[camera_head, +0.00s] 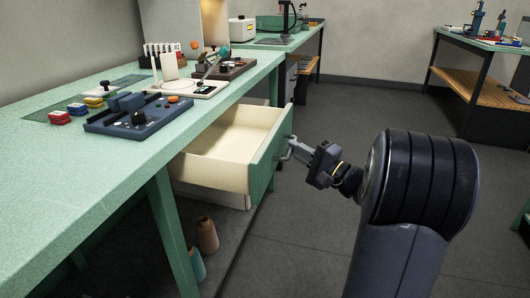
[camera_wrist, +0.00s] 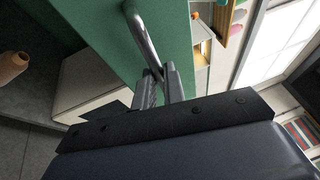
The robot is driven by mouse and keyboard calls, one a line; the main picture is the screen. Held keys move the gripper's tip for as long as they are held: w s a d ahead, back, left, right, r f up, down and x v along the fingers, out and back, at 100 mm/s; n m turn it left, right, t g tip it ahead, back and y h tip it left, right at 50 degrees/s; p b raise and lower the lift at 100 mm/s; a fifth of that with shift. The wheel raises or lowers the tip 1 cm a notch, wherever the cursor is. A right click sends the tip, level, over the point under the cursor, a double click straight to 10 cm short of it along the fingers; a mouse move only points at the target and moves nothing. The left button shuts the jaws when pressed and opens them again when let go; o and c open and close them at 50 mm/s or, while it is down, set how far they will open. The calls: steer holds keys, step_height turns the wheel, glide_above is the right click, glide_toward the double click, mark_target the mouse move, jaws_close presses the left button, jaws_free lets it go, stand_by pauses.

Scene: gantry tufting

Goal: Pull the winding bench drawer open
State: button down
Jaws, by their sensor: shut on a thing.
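The winding bench (camera_head: 75,155) has a pale green top and runs along the left in the head view. Its drawer (camera_head: 222,150) stands pulled out under the bench top, with a cream inside that looks empty and a green front panel (camera_head: 264,170). The panel also shows in the wrist view (camera_wrist: 97,32). A metal bar handle (camera_wrist: 142,38) is fixed to the panel. My gripper (camera_head: 292,149) is at the handle on the drawer's outer face. In the wrist view its fingers (camera_wrist: 162,85) are shut on the handle's lower end.
A blue fixture (camera_head: 138,118), small red and yellow blocks and a white stand (camera_head: 170,75) sit on the bench top. Thread cones (camera_head: 207,235) stand below the drawer. Open grey floor (camera_head: 330,95) lies to the right, with another bench (camera_head: 490,80) beyond.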

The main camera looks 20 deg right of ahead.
steer(key=s+d, duration=0.5)
steer(key=d, duration=0.2)
steer(key=shift+s+d, duration=0.35)
steer(key=shift+s, duration=0.05)
steer(key=c, duration=1.5)
jaws_free()
steer(key=p+v, duration=0.2)
steer(key=v, duration=0.8)
steer(key=shift+s+d, duration=0.2)
steer(key=shift+s, duration=0.15)
steer(key=shift+w, duration=0.1)
steer(key=b+x, duration=0.2)
steer(key=x, duration=0.9)
steer(key=shift+w+a+f, duration=0.1)
steer(key=shift+a, duration=0.1)
